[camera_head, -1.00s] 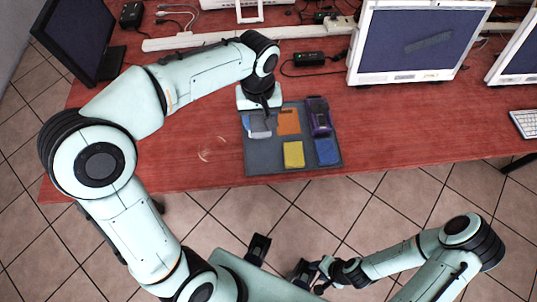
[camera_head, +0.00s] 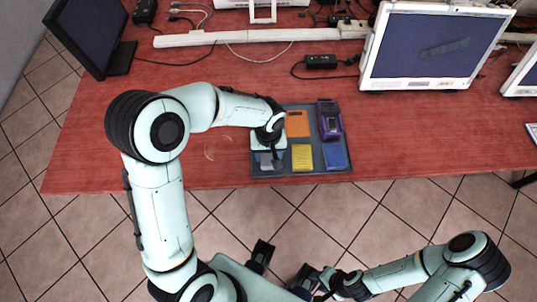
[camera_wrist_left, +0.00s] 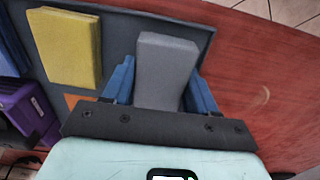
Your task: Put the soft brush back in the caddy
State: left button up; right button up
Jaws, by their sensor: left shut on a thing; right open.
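A grey block (camera_wrist_left: 166,70), which may be the soft brush, stands between the blue fingers of my left gripper (camera_wrist_left: 160,88), which is shut on it. In the head view my left gripper (camera_head: 268,152) is over the left front part of a dark grey tray (camera_head: 313,118), probably the caddy. The block (camera_head: 270,161) partly shows there, beyond the wrist. I cannot tell whether it touches the tray. My right gripper (camera_head: 326,285) is open at the bottom of the head view, off the table, partly hidden and small.
The tray also holds an orange block (camera_head: 297,123), a yellow block (camera_head: 302,157), a blue block (camera_head: 335,156) and a purple item (camera_head: 329,120). Monitors, cables and a white power strip (camera_head: 250,36) stand behind. The red table (camera_head: 430,135) is clear to the right.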

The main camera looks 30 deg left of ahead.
pick_arm(q)
jog(key=shift+f, duration=0.4)
jog(key=shift+f, duration=0.1)
jog(key=o, duration=0.9)
jog(key=shift+o, duration=0.2)
notch_tip(320, 180, up, 12)
jog(key=p, duration=0.1)
